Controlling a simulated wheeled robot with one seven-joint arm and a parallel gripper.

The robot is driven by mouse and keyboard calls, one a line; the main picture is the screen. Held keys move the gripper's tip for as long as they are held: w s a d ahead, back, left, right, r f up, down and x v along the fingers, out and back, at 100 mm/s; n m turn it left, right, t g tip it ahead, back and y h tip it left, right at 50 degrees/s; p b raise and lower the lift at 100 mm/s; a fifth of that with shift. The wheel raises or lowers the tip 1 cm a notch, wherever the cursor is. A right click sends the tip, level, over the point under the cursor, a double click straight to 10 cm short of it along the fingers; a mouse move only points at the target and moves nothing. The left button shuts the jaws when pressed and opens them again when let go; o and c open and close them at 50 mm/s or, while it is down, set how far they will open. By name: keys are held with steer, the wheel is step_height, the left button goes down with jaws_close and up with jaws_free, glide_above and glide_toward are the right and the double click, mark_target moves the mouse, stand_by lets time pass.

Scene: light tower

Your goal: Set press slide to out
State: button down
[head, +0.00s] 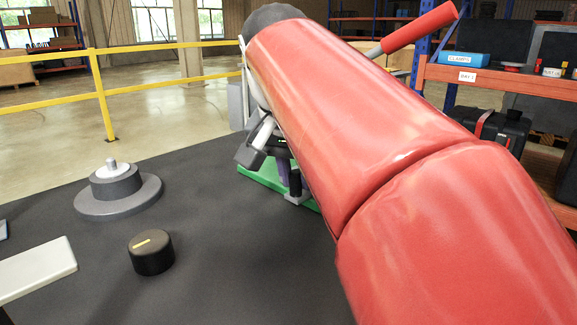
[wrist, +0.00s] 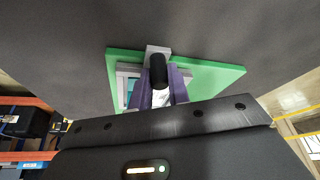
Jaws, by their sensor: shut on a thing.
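The press slide shows as a black upright knob (wrist: 158,70) on a grey piece over a green base plate (wrist: 215,75) in the wrist view. My gripper (wrist: 160,92) has its two purple fingers on either side of the knob, shut on it. In the head view, the knob (head: 295,183) and the green base (head: 262,178) show just below my gripper (head: 285,172), at the table's far side. My red arm hides most of the press there. A red-handled lever (head: 420,26) sticks out behind the arm; what it joins is hidden.
On the dark table (head: 215,285) are a round grey base with a peg (head: 118,190), a black dial with a yellow mark (head: 151,253) and a pale plate (head: 38,269). A yellow railing (head: 98,90) stands behind. An orange shelf (head: 500,82) stands at the right.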

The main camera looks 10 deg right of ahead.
steer(key=shift+s+a, duration=0.1)
steer(key=shift+a, duration=0.15)
steer(key=c, duration=1.6)
jaws_free()
steer(key=shift+s+r, duration=0.1)
steer(key=shift+r, duration=0.2)
steer(key=p+v, duration=0.1)
steer(key=v, duration=0.6)
steer(key=shift+p, duration=0.4)
steer(key=shift+s+a, duration=0.1)
